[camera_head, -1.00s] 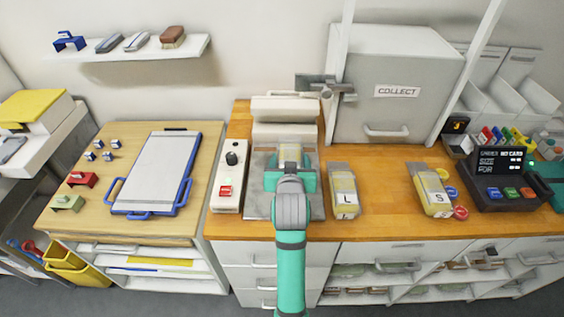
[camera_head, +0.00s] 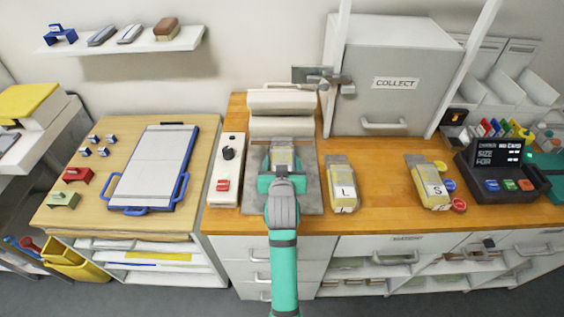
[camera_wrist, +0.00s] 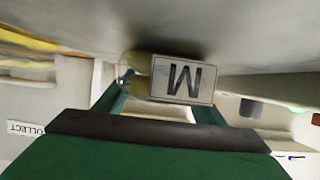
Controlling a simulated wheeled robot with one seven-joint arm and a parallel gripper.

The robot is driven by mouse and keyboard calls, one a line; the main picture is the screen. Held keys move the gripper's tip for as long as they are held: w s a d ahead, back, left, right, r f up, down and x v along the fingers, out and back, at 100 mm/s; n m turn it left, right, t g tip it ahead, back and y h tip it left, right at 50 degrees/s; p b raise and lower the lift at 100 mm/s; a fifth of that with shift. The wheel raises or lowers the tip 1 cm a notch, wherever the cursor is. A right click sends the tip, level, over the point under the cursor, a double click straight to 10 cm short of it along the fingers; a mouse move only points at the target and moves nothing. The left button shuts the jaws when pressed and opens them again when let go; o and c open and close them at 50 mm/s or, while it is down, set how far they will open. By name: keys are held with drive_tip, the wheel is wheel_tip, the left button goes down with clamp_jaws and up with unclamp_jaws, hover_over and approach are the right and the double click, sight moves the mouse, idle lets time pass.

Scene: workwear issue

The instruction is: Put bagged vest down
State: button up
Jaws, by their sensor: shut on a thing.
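My gripper (camera_head: 283,178) is shut on the bagged vest (camera_head: 284,153), above or on the grey plate (camera_head: 311,190) of the white press-like machine. The vest is a small yellowish pack with a grey top. In the wrist view its white label reads M (camera_wrist: 182,80), upside down, between my green fingers (camera_wrist: 160,108). I cannot tell whether the pack touches the plate. Two similar bagged vests, marked L (camera_head: 342,182) and S (camera_head: 429,182), lie apart on the wooden counter (camera_head: 385,185) to the right.
The machine's white rollers or bars (camera_head: 281,102) stand behind the plate. A control box (camera_head: 226,170) with a black knob and red button is at its left. The COLLECT cabinet (camera_head: 395,60) is behind right. A dark display terminal (camera_head: 497,175) sits far right. Bare counter lies between the bags.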

drive_tip(key=o, duration=1.1)
drive_tip(key=v, duration=1.2)
drive_tip(key=shift+r, duration=0.15)
